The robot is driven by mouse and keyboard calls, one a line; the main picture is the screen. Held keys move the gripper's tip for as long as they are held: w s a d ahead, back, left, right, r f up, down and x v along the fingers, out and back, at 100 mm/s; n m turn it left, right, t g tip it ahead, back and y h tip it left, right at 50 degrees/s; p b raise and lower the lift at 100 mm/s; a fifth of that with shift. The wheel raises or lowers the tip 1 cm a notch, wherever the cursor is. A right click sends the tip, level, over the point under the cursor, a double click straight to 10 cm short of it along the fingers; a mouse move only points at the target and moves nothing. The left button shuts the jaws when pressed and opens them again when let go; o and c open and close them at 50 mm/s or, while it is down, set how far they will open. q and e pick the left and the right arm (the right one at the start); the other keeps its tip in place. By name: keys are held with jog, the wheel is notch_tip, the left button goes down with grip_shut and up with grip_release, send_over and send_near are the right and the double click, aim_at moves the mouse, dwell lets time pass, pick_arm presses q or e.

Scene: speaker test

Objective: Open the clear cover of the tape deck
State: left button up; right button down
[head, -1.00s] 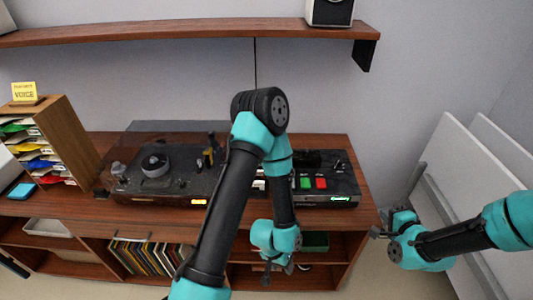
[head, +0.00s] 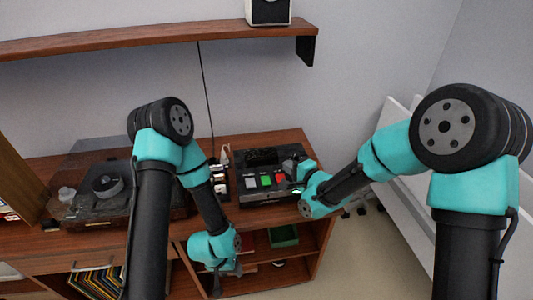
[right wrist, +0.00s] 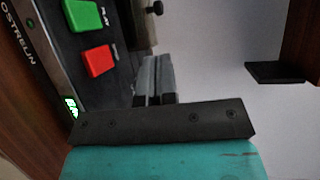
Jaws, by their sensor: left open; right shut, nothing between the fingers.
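The black tape deck (head: 247,196) sits on the right part of the wooden cabinet top, with white, green and red keys on its front half. A dark, glossy part (head: 258,157) lies behind the keys; I cannot clearly make out the clear cover or its state. My right gripper (head: 291,165) is shut and empty at the deck's right side, beside the red key. In the right wrist view its closed fingers (right wrist: 155,75) are near the red key (right wrist: 98,60). My left gripper (head: 218,281) is open and hangs low before the cabinet front, away from the deck.
A turntable under a clear lid (head: 88,175) stands to the left, partly behind my left arm. A wall shelf (head: 150,35) with a speaker (head: 268,12) is above. The lower shelves hold records (head: 97,284) and a green box (head: 283,236).

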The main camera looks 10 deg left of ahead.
aim_at(263, 150)
jog(key=x, duration=1.2)
jog(key=shift+a, duration=0.2)
jog(key=shift+w, duration=0.1)
jog(key=shift+d, duration=0.1)
